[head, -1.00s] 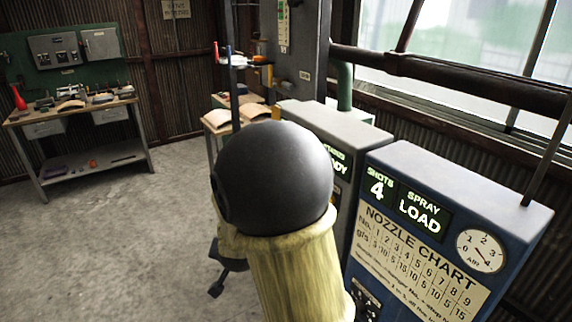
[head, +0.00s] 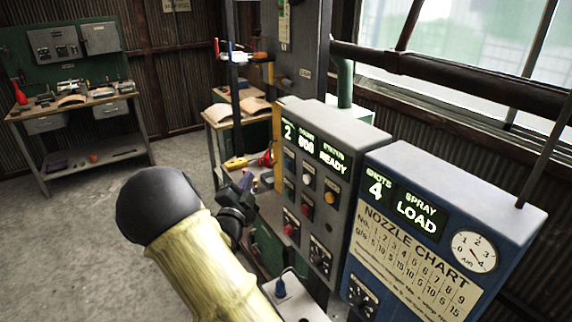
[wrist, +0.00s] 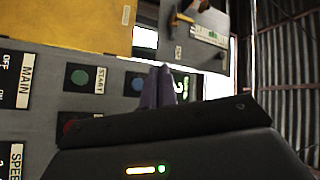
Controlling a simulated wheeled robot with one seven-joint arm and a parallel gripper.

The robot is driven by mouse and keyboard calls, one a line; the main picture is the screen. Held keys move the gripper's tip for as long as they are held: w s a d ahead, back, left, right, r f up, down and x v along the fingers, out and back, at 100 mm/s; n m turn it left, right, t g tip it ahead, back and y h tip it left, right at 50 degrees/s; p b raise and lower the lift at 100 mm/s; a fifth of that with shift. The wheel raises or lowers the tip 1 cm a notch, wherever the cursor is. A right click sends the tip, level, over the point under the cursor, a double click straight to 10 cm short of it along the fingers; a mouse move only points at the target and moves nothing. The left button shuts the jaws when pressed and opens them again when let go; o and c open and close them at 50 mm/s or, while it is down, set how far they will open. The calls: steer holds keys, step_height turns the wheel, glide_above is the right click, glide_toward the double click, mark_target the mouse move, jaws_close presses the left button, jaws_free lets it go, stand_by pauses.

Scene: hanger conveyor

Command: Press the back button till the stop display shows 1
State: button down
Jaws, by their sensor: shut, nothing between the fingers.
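The grey control box (head: 345,150) stands right of centre in the head view. At the left of its display strip, the stop display (head: 288,132) shows 2, beside 000 and READY. Several buttons sit below: a blue one (head: 289,162), a white one (head: 307,181), an orange one (head: 330,198) and red ones. I cannot read which is the back button. My gripper (head: 246,180), with purple fingers, is shut and empty, left of the panel. In the wrist view the fingertips (wrist: 160,72) appear beside a blue button (wrist: 138,82); contact cannot be told. A green START button (wrist: 80,77) also shows.
A blue cabinet (head: 455,185) with a nozzle chart and a display reading 4 and LOAD stands close on the right. A workbench (head: 75,110) is at the far left. The concrete floor (head: 95,210) between is clear.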

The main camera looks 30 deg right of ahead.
mark_target(287, 164)
steer(key=shift+d, duration=0.1)
steer(key=d+p, duration=0.1)
steer(key=d, duration=0.7)
steer(key=shift+w+d, duration=0.15)
steer(key=shift+d, duration=0.2)
steer(key=shift+d+f+b, duration=0.1)
steer(key=shift+d+b, duration=0.1)
steer(key=shift+b, duration=0.2)
stand_by(1.5)
steer(key=shift+d, duration=0.25)
